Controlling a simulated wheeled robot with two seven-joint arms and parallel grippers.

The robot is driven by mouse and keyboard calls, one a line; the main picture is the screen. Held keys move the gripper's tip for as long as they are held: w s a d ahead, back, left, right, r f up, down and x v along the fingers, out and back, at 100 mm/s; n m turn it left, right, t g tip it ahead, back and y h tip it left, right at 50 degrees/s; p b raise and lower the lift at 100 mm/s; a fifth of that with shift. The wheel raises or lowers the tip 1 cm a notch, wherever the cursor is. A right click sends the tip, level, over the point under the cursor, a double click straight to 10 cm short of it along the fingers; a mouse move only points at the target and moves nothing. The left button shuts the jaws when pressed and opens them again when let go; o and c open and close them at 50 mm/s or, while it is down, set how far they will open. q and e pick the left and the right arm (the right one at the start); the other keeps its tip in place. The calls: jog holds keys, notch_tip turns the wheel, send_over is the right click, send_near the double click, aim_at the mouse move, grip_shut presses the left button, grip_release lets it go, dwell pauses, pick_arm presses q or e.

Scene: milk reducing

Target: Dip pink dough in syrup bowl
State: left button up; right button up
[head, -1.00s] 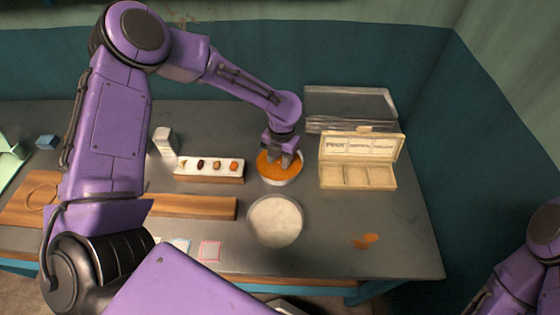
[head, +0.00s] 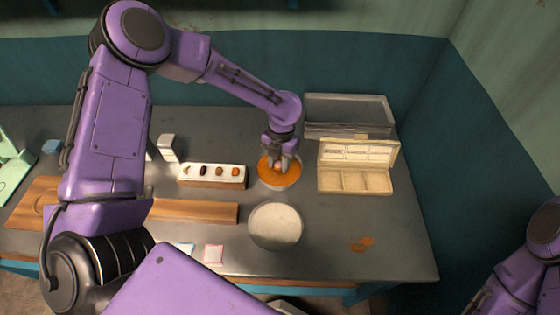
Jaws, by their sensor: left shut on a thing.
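My right gripper is out of view; only part of that arm shows at the lower right.
A larger bowl of white contents (head: 275,226) stands just in front. A tray with several small pieces (head: 212,184) is to the left. An open compartment box (head: 354,180) and a metal tray (head: 347,110) are to the right.

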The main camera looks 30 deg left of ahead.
aim_at(278, 164)
pick_arm(q)
notch_tip(278, 164, up, 2)
jog(key=shift+r+p, duration=0.2)
jog(key=shift+p, duration=0.7)
jog(key=shift+r+p, duration=0.75)
jog(key=shift+r, duration=0.3)
jog(key=shift+r, duration=2)
